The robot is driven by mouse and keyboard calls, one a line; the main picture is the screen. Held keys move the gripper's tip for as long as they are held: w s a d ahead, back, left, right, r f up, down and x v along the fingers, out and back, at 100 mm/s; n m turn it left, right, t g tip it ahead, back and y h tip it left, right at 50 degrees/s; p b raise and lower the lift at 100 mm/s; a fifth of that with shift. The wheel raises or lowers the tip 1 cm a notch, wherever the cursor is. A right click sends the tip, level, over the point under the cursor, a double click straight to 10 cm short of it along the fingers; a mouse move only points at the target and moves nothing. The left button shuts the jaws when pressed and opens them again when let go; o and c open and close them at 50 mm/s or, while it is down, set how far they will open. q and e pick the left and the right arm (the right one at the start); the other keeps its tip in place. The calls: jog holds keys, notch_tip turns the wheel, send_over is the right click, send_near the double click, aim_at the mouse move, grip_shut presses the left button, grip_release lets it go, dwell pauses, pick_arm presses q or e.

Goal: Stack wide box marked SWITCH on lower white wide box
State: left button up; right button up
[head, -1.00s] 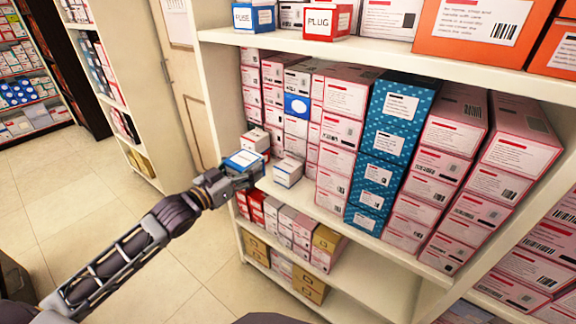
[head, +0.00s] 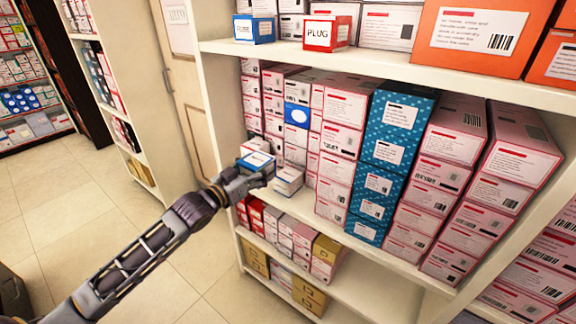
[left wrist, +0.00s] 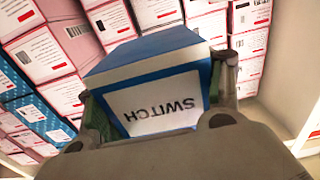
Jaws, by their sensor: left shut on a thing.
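My left gripper (head: 258,176) is shut on the SWITCH box (head: 256,161), a wide box with blue sides and white panels. In the left wrist view the SWITCH box (left wrist: 160,98) sits between the two fingers, its lettering upside down. A low white wide box (head: 288,182) stands on the middle shelf, just right of the gripper and partly hidden by it. The held box is at the left of this white box and looks slightly higher; I cannot tell whether they touch. My right gripper is not in view.
Tall stacks of pink-and-white boxes (head: 340,140) and a blue patterned stack (head: 388,150) fill the shelf behind and to the right. A small white box (head: 256,147) sits behind the held one. The upper shelf board (head: 400,72) hangs over this space.

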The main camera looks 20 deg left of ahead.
pick_arm(q)
jog(key=shift+x, duration=2.85)
jog(key=x, duration=0.8)
jog(key=shift+w+d+b, duration=0.25)
jog(key=shift+w+b, duration=0.05)
jog(key=shift+b, duration=0.05)
jog(key=shift+f, duration=1.6)
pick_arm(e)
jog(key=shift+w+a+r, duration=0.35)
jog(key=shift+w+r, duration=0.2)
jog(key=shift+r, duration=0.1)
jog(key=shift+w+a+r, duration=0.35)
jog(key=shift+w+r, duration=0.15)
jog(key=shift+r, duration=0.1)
